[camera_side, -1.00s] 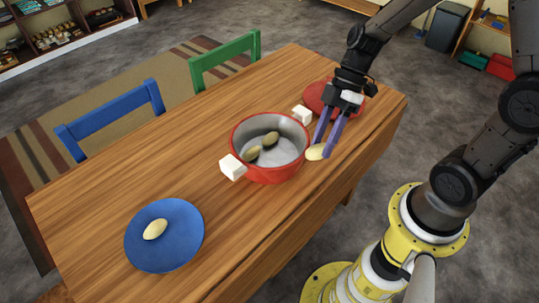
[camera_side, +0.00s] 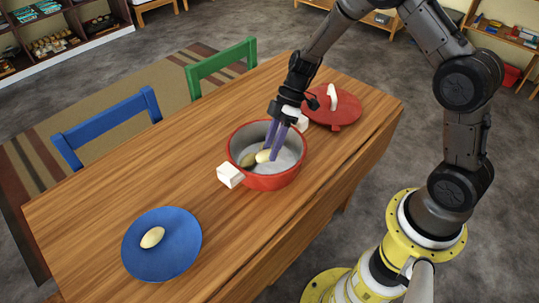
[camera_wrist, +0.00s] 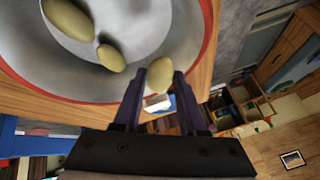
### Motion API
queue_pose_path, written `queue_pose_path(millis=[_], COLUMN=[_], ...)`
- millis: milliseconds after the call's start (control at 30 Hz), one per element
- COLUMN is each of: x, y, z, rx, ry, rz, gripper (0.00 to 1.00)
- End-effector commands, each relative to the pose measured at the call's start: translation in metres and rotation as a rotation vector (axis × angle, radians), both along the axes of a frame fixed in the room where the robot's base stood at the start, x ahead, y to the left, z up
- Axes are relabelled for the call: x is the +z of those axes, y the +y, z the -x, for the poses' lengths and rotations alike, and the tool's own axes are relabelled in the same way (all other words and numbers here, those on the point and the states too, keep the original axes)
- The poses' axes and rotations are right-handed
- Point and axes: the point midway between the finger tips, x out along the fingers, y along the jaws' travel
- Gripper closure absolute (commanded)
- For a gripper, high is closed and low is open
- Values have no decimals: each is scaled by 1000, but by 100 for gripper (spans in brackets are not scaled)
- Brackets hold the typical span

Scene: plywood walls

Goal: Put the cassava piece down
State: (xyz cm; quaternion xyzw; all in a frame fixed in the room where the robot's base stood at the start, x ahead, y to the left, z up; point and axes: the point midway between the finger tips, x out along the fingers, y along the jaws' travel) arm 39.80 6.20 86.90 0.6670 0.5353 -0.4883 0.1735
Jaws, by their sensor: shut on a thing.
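My gripper (camera_side: 268,155) reaches down inside the red pot (camera_side: 267,181). It is shut on a pale cassava piece (camera_side: 263,156), which also shows between the fingertips in the wrist view (camera_wrist: 160,75). I cannot tell whether that piece touches the pot's floor. An olive-coloured piece (camera_side: 247,161) lies in the pot, left of the held one. The wrist view shows two pieces in the pot, a larger one (camera_wrist: 68,18) and a smaller one (camera_wrist: 111,58); in the side view my fingers hide part of the inside. Another pale piece (camera_side: 152,237) lies on the blue plate (camera_side: 178,258).
The pot has white block handles, one at its near left (camera_side: 230,175). A red lid (camera_side: 345,112) with a white knob lies behind the pot at the right. A blue chair (camera_side: 107,124) and a green chair (camera_side: 221,67) stand at the table's far edge. The table (camera_side: 110,195) is clear between plate and pot.

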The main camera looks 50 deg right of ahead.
Motion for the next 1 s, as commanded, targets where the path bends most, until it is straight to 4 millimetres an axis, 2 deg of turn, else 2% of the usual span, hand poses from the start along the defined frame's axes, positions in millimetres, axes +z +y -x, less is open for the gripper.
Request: queue_pose_path(millis=[167,400,1000], x=[-9,-38,-48], y=[1,1,1], z=[-6,-6,-6], rx=[0,1,0], ry=[1,3,1], rz=[0,0,0], gripper=[100,100,100])
